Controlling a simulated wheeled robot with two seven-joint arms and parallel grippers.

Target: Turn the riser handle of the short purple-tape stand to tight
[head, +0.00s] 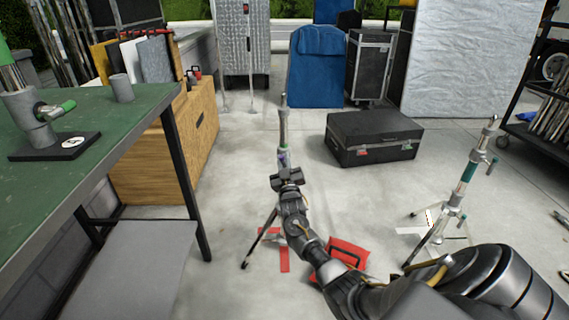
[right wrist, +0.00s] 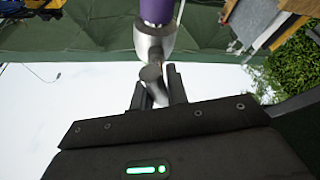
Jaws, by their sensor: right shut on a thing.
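The short purple-tape stand (head: 283,128) stands upright on the floor in the middle of the head view. Its purple band (head: 282,157) shows just above my right gripper, and a leg reaches the floor at the lower left. My right gripper (head: 285,176) is at the stand's riser collar and hides part of it. In the right wrist view the purple tape (right wrist: 157,10) and metal collar (right wrist: 153,42) are at the top. The grey riser handle (right wrist: 151,76) sticks out from the collar, between the fingers of my right gripper (right wrist: 158,88), which is shut on it. My left gripper is out of view.
A green-taped stand (head: 468,172) is at the right. A black case (head: 375,138) lies behind. A green-topped table (head: 90,112) with a pipe fitting (head: 32,125) and a cup (head: 121,88) is at the left. A red bag (head: 347,250) lies on the floor near my arm.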

